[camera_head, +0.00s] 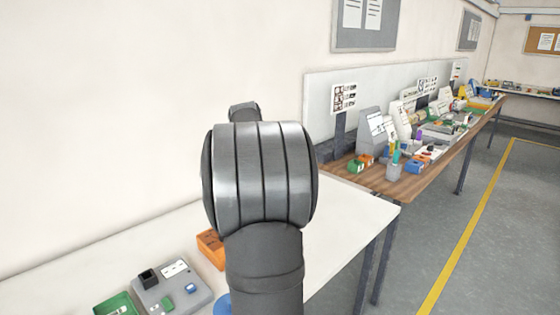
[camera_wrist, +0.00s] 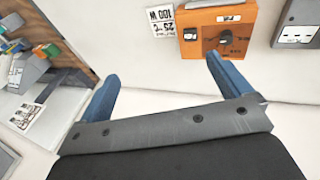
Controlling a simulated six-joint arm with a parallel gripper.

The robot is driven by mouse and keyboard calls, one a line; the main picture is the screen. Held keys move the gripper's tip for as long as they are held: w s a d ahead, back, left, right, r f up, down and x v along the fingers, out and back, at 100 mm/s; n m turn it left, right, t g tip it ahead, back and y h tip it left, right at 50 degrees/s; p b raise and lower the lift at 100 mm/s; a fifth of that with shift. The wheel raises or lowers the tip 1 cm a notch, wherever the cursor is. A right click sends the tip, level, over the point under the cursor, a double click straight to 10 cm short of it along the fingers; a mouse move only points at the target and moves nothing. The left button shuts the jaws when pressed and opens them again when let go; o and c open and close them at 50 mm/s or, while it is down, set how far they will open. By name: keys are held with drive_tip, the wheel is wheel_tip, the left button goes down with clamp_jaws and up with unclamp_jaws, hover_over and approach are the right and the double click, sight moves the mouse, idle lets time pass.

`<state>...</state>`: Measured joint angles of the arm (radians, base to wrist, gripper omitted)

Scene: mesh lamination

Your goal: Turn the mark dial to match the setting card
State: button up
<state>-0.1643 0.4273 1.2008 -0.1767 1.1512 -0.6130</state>
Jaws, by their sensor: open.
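In the wrist view, an orange box (camera_wrist: 206,17) on the white table carries a small dark knob (camera_wrist: 190,34) and a larger dark dial (camera_wrist: 225,38). Fine dial marks are too small to read. In the head view, the orange box (camera_head: 209,246) is partly hidden behind my arm.
A grey device (camera_head: 178,290) and a green tray (camera_head: 118,304) lie left of the orange box in the head view. A white-faced grey unit (camera_wrist: 297,33) stands right of it in the wrist view. A cluttered wooden bench (camera_head: 440,152) runs along the wall.

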drive_tip(key=a, duration=0.1)
drive_tip(key=f, duration=0.1)
drive_tip(key=a+m, duration=0.1)
drive_tip(key=shift+s+a+f+y, duration=0.25)
drive_tip(key=shift+s+a+y, duration=0.05)
drive_tip(key=shift+s+a, duration=0.1)
drive_tip(key=c, duration=0.7)
drive_tip(key=s+a+f+m, duration=0.1)
drive_tip(key=a, duration=0.1)
drive_tip(key=s+a+f+m+y, duration=0.1)
drive_tip(key=a, duration=0.2)
drive_tip(key=s+a+f+m+y, duration=0.1)
drive_tip(key=a+f+m, duration=0.1)
drive_tip(key=shift+s+a+f, duration=0.1)
drive_tip(key=shift+s+a, duration=0.05)
drive_tip(key=shift+a, duration=0.1)
drive_tip(key=shift+c, duration=0.9)
drive_tip(key=x, duration=1.7)
drive_tip(key=shift+s+a+f, duration=0.15)
drive_tip(key=shift+a+f, duration=0.1)
drive_tip(key=shift+a, duration=0.1)
drive_tip(key=c, duration=1)
